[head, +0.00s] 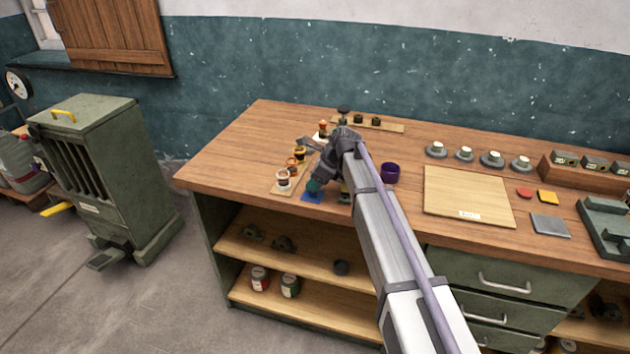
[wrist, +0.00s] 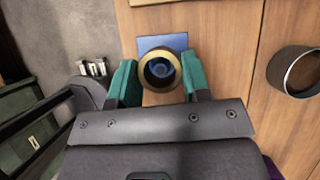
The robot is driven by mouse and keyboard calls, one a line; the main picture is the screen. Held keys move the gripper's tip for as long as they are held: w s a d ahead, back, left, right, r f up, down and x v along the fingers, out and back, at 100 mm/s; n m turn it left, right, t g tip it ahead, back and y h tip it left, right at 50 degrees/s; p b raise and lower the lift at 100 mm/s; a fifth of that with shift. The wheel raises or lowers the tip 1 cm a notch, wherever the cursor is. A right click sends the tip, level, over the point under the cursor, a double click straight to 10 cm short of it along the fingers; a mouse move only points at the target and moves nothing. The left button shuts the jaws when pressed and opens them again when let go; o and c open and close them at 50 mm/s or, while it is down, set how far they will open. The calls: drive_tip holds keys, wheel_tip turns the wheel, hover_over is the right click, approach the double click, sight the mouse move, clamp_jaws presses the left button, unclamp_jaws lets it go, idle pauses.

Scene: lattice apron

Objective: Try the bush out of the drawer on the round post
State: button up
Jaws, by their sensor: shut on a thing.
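My gripper (wrist: 160,83) has teal fingers and is shut on a brass bush (wrist: 146,69), gripping it from both sides. The post's blue square base (wrist: 163,42) lies on the bench under the bush. In the head view my gripper (head: 316,184) is low over the blue base (head: 311,197), and the arm hides the bush and post there.
A purple cup (head: 390,173) is to the right. In the wrist view a dark open ring (wrist: 295,71) is right of the gripper. The drawers (head: 505,283) look shut. A bare board (head: 467,193) lies further right.

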drive_tip(key=o, duration=1.1)
drive_tip(key=w+p+v, duration=0.1)
drive_tip(key=p+v, duration=0.8)
drive_tip(key=v, duration=0.1)
drive_tip(key=shift+s+d+r, duration=0.15)
drive_tip(key=shift+s+r, duration=0.3)
drive_tip(key=shift+s, duration=0.1)
